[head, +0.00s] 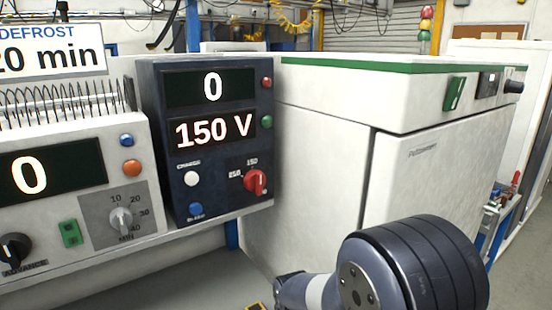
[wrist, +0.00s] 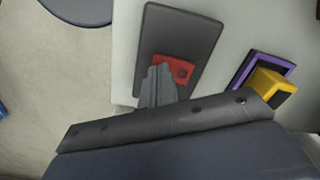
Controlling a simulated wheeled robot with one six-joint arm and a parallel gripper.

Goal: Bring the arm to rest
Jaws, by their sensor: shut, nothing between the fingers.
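My gripper (wrist: 160,70) shows in the wrist view with its two grey fingers together and nothing held between them. Behind the fingertips is a red piece (wrist: 183,70) on a dark grey plate (wrist: 180,30); I cannot tell whether the fingers touch it. In the head view my arm's dark rounded joint fills the lower right, in front of the white cabinet. My gripper cannot be made out there.
A dark blue charger (head: 160,140) showing 0 and 150 V stands beside a defrost unit (head: 75,195). A white cabinet (head: 310,150) with a green edge stands to the right. A yellow block (wrist: 272,84) in a purple frame (wrist: 242,72) lies right of my gripper.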

